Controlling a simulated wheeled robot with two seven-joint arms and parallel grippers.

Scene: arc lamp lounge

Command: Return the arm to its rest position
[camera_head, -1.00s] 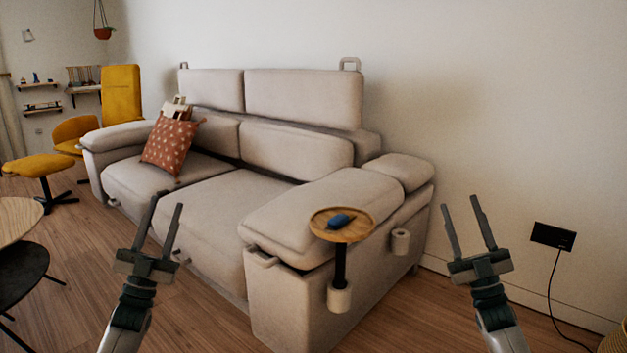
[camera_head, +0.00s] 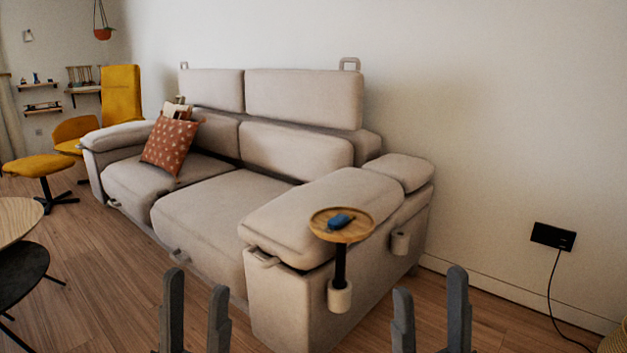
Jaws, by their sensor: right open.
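My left gripper (camera_head: 195,310) shows at the bottom edge of the head view, left of centre. Its two grey fingers point up and stand apart, with nothing between them. My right gripper (camera_head: 431,310) shows at the bottom edge, right of centre. Its fingers are also apart and empty. Both wrists and arms are cut off by the lower edge of the picture. Neither gripper visibly touches anything.
A beige sofa (camera_head: 215,213) fills the middle. A round wooden tray (camera_head: 357,231) on a post at its near arm holds a blue object (camera_head: 340,221). Round tables (camera_head: 18,217) stand at the left. A black wall socket (camera_head: 553,236) with a cable is at right.

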